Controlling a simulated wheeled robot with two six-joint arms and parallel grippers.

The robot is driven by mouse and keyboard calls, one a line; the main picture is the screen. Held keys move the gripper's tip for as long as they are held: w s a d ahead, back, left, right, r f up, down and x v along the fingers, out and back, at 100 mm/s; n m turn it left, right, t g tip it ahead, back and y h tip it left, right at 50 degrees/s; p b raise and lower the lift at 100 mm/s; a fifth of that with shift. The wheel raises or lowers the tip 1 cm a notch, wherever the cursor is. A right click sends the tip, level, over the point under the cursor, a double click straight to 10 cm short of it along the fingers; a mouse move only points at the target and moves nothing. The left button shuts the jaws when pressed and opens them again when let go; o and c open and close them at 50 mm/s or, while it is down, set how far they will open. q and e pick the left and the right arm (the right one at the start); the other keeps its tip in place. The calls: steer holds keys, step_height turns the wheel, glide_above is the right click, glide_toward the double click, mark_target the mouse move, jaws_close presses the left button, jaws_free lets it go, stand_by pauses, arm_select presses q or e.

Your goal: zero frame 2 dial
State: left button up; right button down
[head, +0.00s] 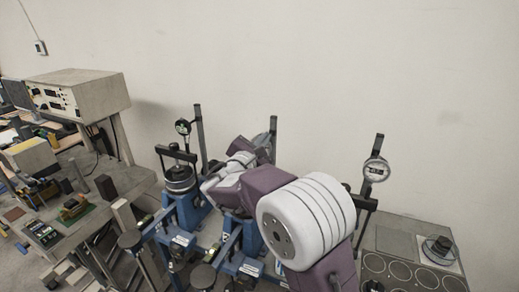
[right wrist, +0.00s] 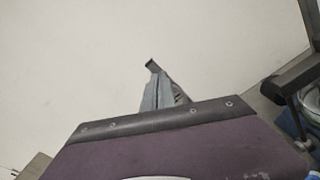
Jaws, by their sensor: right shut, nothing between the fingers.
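Three blue lever frames stand in a row in the head view. The left frame (head: 188,212) has a dark-faced dial (head: 183,127) on its post. The middle frame (head: 232,243), apparently frame 2, is largely covered by my right arm. Its dial (head: 262,137) sits by the middle post, partly hidden, and its reading cannot be made out. The right frame's round dial (head: 376,170) faces me. My right gripper (head: 264,146) is near the middle dial; contact cannot be told. In the right wrist view its fingers (right wrist: 160,92) are shut and empty. My left gripper is not in view.
A grey bench (head: 88,222) with a beige instrument box (head: 80,95) stands at left. At right a grey table (head: 398,240) holds round discs and a black knob. A dark bar (right wrist: 292,78) shows at right in the wrist view.

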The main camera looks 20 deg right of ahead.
steer(key=shift+f, duration=0.25)
steer(key=shift+r, duration=0.2)
steer(key=b+v, duration=0.2)
steer(key=v, duration=0.4)
steer(key=shift+r, duration=0.35)
steer(key=shift+d, duration=0.1)
